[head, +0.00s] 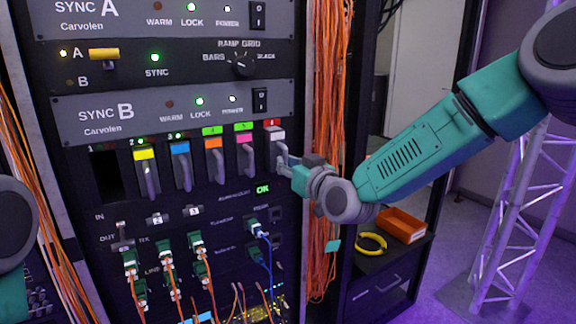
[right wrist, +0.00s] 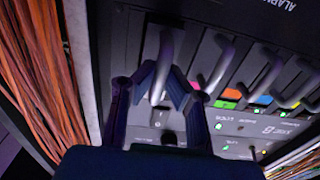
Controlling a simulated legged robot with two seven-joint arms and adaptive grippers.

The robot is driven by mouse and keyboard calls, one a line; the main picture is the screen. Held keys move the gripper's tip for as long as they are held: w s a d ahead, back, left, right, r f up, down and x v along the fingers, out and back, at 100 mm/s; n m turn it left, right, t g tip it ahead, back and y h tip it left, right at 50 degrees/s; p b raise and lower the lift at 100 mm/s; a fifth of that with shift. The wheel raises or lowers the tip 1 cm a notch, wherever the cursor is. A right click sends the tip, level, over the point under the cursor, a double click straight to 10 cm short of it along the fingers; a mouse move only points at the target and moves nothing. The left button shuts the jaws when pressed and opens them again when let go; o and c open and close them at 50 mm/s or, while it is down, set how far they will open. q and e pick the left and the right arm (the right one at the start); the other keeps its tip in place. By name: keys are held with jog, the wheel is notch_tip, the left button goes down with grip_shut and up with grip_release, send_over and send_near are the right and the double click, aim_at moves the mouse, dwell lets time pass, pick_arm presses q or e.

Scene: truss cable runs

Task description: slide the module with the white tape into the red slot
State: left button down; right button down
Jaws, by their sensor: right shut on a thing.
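The module with the white tape (head: 276,136) is in the rightmost bay of the module row, under the red tag (head: 272,122) that marks the red slot. My right gripper (head: 284,163) is shut on this module's grey handle. In the right wrist view the two fingers of the gripper (right wrist: 161,88) sit on either side of the handle (right wrist: 166,60). I cannot tell whether the module is flush with its neighbours. My left gripper is out of view; only a part of my left arm shows at the left edge of the head view.
Modules with yellow (head: 145,153), blue (head: 180,147), orange (head: 213,142) and pink tape (head: 244,138) stand to the left. The leftmost bay (head: 106,176) is dark and empty. Orange cables (head: 326,90) hang right of the rack. An orange bin (head: 401,225) and yellow coil (head: 371,243) lie behind.

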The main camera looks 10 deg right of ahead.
jog(key=shift+x, duration=1.6)
jog(key=c, duration=1.6)
grip_release()
jog(key=shift+w, duration=0.1)
